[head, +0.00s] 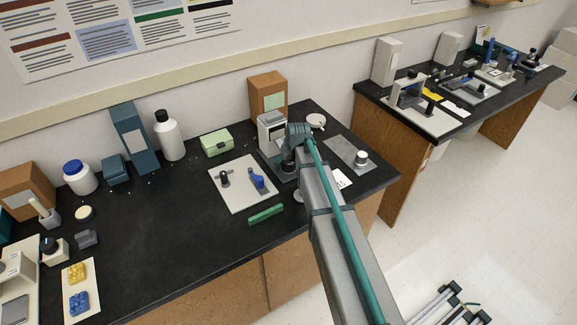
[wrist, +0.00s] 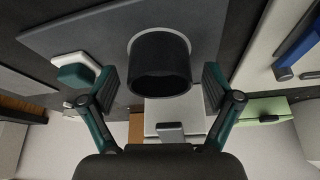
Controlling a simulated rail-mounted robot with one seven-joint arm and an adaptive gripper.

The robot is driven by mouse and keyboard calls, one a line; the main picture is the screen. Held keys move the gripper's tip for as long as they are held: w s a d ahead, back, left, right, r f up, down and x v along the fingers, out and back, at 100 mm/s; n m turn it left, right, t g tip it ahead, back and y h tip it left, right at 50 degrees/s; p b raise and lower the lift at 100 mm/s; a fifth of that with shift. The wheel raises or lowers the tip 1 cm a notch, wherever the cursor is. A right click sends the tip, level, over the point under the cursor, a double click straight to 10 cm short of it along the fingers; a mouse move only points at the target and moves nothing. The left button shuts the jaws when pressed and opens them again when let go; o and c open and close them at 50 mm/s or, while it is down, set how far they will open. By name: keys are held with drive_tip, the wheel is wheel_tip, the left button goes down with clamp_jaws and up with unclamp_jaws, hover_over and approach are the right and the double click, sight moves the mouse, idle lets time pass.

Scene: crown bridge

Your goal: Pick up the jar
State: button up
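A dark round jar-like thing (wrist: 160,55) with a pale rim stands on a dark grey plate (wrist: 80,30) in the wrist view. I take it for the jar. My gripper (wrist: 161,88) is open, with one finger on each side of it and a gap on both sides. In the head view my gripper (head: 292,152) is over the dark plate at the right part of the near bench, and it hides the jar there.
A grey-white device (head: 271,130) stands just behind my gripper. A white board (head: 236,191) with a blue piece lies to the left, and a green bar (head: 265,214) lies in front. A grey plate with a small round pot (head: 361,158) is to the right. The bench's middle left is clear.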

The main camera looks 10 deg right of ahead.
drive_tip(key=c, duration=1.3)
drive_tip(key=shift+c, duration=0.4)
drive_tip(key=shift+r, duration=0.15)
